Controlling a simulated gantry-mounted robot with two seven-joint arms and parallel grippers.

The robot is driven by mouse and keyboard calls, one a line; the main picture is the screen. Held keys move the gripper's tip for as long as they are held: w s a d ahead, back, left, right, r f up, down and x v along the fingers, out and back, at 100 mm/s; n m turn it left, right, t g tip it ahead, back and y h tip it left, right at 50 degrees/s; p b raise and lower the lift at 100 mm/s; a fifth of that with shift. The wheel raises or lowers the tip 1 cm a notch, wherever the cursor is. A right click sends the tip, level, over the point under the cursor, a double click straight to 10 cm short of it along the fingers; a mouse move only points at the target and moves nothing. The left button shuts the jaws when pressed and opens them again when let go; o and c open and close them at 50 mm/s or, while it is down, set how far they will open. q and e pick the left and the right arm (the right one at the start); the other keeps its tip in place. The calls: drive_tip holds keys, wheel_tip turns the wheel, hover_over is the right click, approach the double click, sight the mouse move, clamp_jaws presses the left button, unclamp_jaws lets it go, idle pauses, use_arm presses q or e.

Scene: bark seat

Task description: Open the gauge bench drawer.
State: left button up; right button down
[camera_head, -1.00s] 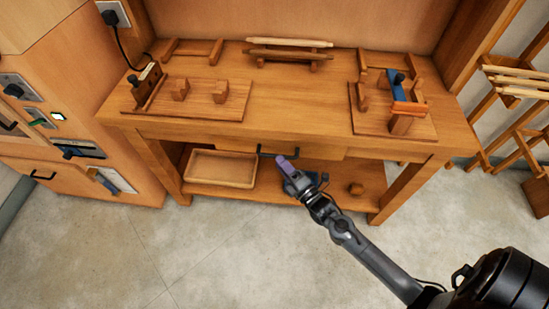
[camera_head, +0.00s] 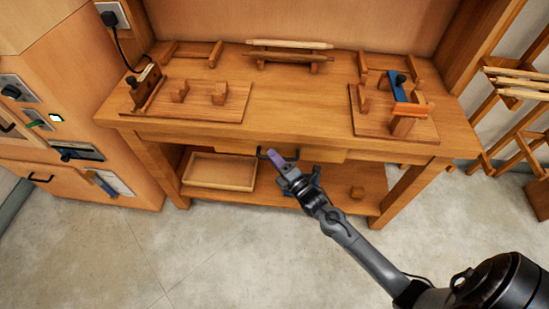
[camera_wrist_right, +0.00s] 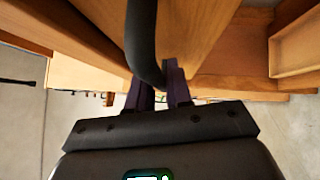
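The gauge bench drawer (camera_head: 310,154) sits under the middle of the bench top, its front looking flush with the apron. Its dark bar handle (camera_head: 262,153) shows on its left part; my right gripper hides the rest. My right gripper (camera_head: 275,158), with purple fingers, is right at the handle. In the right wrist view the handle (camera_wrist_right: 142,45) curves down from the top to between the tips of the two fingers (camera_wrist_right: 161,88), which stand a little apart. I cannot tell whether they touch it. My left gripper is not in view.
The bench top (camera_head: 300,105) above carries wooden fixtures on both sides. A cabinet (camera_head: 75,185) stands left, a rack (camera_head: 515,140) right. The floor in front is clear.

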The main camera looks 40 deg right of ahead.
idle(0.3)
drive_tip(key=shift+s+a+r+p, duration=0.1)
drive_tip(key=shift+s+a+p, duration=0.1)
drive_tip(key=shift+p, duration=0.1)
drive_tip(key=s+a+p, duration=1)
drive_tip(key=s+a, duration=0.4)
drive_tip(key=a, duration=0.1)
drive_tip(key=shift+s, duration=0.2)
drive_tip(key=c, duration=1.1)
unclamp_jaws()
drive_tip(key=shift+c, duration=0.2)
drive_tip(key=shift+s, duration=0.1)
